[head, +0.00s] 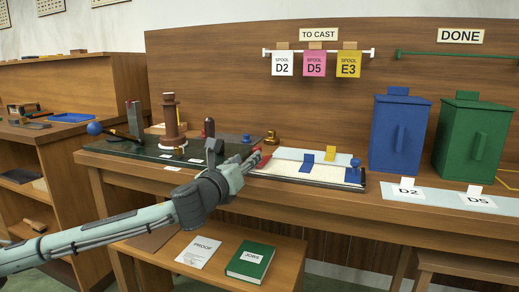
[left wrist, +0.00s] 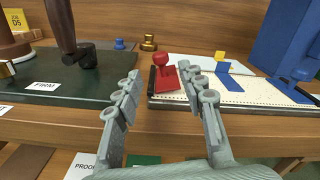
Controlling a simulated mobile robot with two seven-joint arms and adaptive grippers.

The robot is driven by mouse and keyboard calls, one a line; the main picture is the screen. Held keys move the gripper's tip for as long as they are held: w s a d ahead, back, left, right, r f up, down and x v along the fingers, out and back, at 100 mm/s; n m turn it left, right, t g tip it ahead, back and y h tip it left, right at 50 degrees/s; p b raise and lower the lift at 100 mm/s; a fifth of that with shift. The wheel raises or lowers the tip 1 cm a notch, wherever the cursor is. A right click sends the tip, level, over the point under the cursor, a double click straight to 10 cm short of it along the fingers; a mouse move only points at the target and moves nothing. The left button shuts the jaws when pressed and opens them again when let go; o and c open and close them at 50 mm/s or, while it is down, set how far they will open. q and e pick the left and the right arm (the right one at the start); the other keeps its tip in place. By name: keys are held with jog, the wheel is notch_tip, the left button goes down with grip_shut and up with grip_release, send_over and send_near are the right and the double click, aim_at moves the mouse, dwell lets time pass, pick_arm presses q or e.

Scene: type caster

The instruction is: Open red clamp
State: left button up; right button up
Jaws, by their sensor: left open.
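The red clamp (left wrist: 164,79) sits at the left end of a pale board with a dark frame (left wrist: 270,93). My left gripper (left wrist: 160,73) is open, with a finger on either side of the clamp in the left wrist view. I cannot tell whether a finger touches it. In the head view the left gripper (head: 253,160) reaches the board's left end and partly hides the red clamp (head: 264,160). My right gripper is not in view.
A dark green plate (head: 155,153) with a brown post (head: 172,125) and a dark lever (left wrist: 63,25) lies to the left. Blue (head: 399,133) and green (head: 473,140) boxes stand at the right.

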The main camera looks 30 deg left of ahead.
pick_arm(q)
jog(key=shift+w+a+r, duration=0.15)
jog(key=shift+w+r, duration=0.05)
jog(key=shift+w, duration=0.15)
jog(key=shift+p+x, duration=0.45)
jog(key=shift+x, duration=2.65)
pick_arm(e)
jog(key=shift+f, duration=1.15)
pick_arm(q)
jog(key=shift+f, duration=0.15)
jog(key=shift+c, duration=0.5)
grip_shut()
